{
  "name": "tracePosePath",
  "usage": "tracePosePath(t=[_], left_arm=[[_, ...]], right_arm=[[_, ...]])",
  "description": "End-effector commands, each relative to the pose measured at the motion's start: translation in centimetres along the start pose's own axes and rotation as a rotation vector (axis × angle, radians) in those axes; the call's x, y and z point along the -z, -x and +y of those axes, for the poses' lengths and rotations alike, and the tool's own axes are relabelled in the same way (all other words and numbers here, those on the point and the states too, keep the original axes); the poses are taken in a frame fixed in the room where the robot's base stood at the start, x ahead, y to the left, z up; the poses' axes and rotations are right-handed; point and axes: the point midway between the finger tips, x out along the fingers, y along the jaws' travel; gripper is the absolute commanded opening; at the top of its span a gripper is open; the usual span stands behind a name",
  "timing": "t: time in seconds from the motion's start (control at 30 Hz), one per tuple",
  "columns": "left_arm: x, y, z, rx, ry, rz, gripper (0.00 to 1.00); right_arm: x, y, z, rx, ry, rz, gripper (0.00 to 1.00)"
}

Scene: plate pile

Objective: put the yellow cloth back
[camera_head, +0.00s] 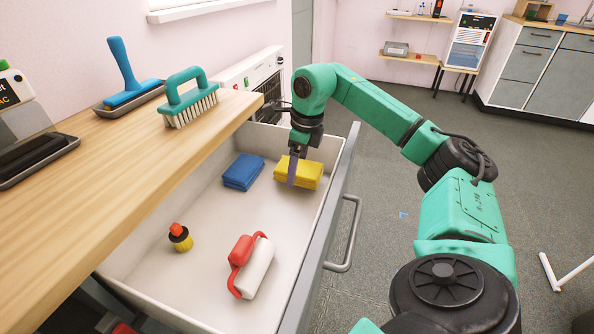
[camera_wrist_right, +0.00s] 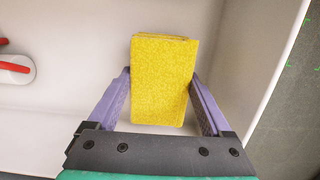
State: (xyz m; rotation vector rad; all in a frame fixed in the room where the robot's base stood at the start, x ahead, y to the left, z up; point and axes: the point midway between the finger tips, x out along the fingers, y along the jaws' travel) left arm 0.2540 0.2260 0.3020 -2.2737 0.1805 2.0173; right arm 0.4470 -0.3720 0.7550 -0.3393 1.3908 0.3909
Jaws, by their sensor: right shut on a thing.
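The yellow cloth (camera_head: 309,174) is a folded block at the far right of the open white drawer (camera_head: 215,270), near its right wall. My right gripper (camera_head: 296,180) reaches down into the drawer and is shut on the cloth. In the right wrist view the cloth (camera_wrist_right: 163,80) sits between the two purple fingers (camera_wrist_right: 160,105), one along each side. I cannot tell whether the cloth touches the drawer floor. My left gripper is not in view.
In the drawer lie a folded blue cloth (camera_head: 243,172), a small yellow and black bottle with a red cap (camera_head: 180,238) and a red-handled white roller (camera_head: 254,268).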

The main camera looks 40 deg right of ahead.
Motion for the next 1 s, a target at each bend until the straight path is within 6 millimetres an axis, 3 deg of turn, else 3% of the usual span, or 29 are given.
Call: tracePosePath(t=[0.1,0.47,0.5,0.83,1.0], left_arm=[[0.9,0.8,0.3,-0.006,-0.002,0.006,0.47],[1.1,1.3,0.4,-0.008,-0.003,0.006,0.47],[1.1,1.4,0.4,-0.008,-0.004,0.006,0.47],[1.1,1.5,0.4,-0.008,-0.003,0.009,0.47],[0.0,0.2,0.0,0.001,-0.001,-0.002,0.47]], right_arm=[[0.4,-2.3,0.0,-0.001,0.0,0.004,0.32],[0.4,-2.7,0.0,-0.001,0.001,0.002,0.32],[0.4,-2.6,0.0,0.0,0.001,0.001,0.99],[0.3,-2.1,0.0,0.0,0.001,0.0,1.0],[0.3,0.6,0.0,0.001,0.001,-0.001,1.0]])
